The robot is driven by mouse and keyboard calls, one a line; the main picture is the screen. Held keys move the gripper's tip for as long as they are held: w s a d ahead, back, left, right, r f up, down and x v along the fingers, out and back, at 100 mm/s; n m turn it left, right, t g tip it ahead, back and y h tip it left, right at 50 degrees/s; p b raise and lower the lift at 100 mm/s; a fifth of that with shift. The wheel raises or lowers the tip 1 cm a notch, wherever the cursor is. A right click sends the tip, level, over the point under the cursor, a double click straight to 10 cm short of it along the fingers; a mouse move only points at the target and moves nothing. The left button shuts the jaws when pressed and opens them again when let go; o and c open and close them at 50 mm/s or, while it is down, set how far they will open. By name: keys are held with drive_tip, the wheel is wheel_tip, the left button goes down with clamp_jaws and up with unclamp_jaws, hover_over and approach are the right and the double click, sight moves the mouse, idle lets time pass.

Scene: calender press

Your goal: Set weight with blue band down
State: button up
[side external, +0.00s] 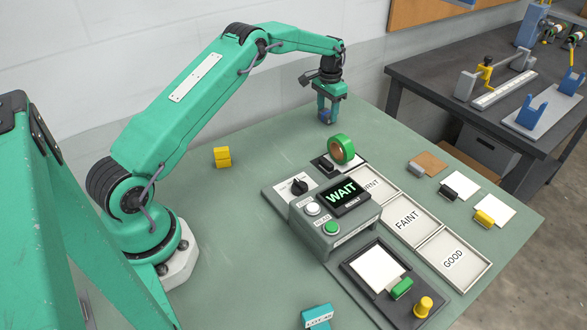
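My gripper (326,113) points down near the back edge of the green table (240,215). A small blue object (325,117) shows between its fingers, which appear closed on it. It looks like the weight with the blue band, but it is too small and too covered by the fingers to see a band clearly. Its lower end is at or just above the table; I cannot tell whether it touches.
A green tape roll (341,149) stands near the gripper, behind the box with the WAIT display (345,193). Labelled trays (408,222), a black-framed plate (377,270) and a yellow knob (423,306) lie to the right. A yellow block (222,157) sits left; space around it is clear.

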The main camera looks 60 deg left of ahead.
sight(327, 112)
drive_tip(key=o, duration=0.4)
drive_tip(key=shift+o, duration=0.2)
drive_tip(key=shift+r, duration=0.1)
wheel_tip(327, 112, up, 12)
idle(0.4)
drive_tip(key=shift+r, duration=0.1)
idle(0.4)
